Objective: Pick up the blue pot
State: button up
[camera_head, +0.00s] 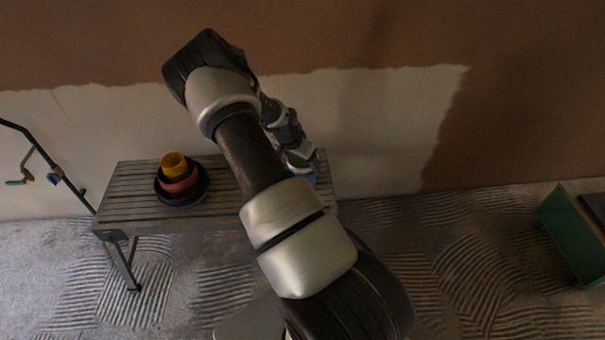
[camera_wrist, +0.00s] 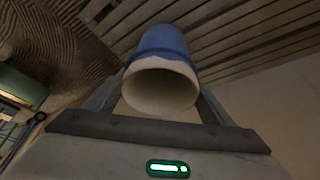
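The blue pot (camera_wrist: 160,48) has a blue outside and a pale rim and inside. In the wrist view it sits between the two fingers of my gripper (camera_wrist: 160,82), its open mouth facing the camera. The fingers lie close along both sides of it; whether they press on it I cannot tell. In the head view only a bit of blue (camera_head: 309,179) shows under my gripper (camera_head: 301,163), at the right end of the slatted bench (camera_head: 135,197). My arm hides much of that end.
On the bench's left part, a yellow pot (camera_head: 173,162) sits in a reddish bowl (camera_head: 181,184) within a black bowl (camera_head: 190,198). A plastered wall stands close behind the bench. A green container (camera_head: 573,235) is at the far right. A dark pole (camera_head: 50,160) leans at the left.

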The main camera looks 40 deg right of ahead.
jog(key=c, duration=0.4)
jog(key=shift+r, duration=0.1)
jog(key=shift+c, duration=0.2)
notch_tip(320, 180, up, 10)
jog(key=p, duration=0.2)
